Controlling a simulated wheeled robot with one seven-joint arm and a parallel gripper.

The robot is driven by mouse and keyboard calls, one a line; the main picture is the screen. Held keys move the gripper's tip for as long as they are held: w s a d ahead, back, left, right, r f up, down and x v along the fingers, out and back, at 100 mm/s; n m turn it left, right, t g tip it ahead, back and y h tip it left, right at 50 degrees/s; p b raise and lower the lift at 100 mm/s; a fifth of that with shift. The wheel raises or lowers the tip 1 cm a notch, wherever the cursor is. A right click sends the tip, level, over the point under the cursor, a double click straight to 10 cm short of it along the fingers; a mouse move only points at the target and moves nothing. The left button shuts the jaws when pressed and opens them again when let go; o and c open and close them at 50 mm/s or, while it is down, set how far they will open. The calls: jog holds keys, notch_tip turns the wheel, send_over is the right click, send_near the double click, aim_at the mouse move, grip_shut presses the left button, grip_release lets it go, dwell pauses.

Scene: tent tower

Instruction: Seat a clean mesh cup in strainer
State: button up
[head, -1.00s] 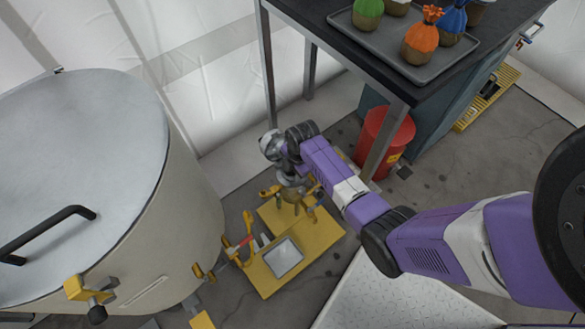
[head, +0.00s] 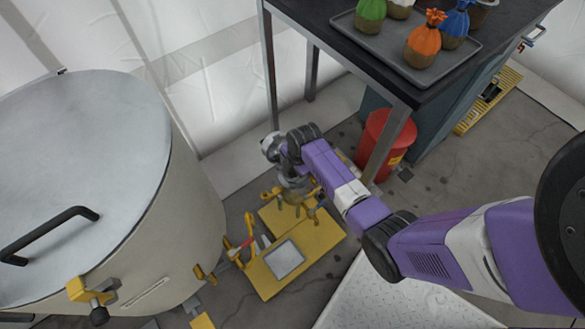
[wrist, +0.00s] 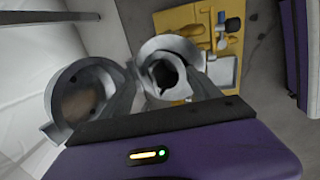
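My gripper (head: 295,186) is low in the head view, above the yellow board, pointing down. In the wrist view two round grey metal openings lie beyond its dark palm bar. The left one (wrist: 58,92) is a wide ring with a brownish inside. The middle one (wrist: 165,48) has a pale rim and a dark hole, and lies between grey finger-like parts of my gripper (wrist: 165,90). I cannot tell which opening is the strainer and which, if any, is a mesh cup. The view is blurred there, and whether the fingers touch or hold anything does not show.
The yellow board (head: 325,238) on the floor carries a pale square tray (head: 284,259) and tools. A large lidded vessel (head: 185,195) stands at left. A red bin (head: 385,140) and a dark table (head: 345,48) with a tray of tied bags (head: 391,54) stand at right.

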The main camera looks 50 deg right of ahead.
jog(key=p+v, duration=0.3)
jog(key=v, duration=0.3)
jog(key=shift+s+r, duration=0.15)
jog(key=shift+r, duration=0.1)
jog(key=shift+s+a+r, duration=0.1)
jog(key=shift+r, duration=0.45)
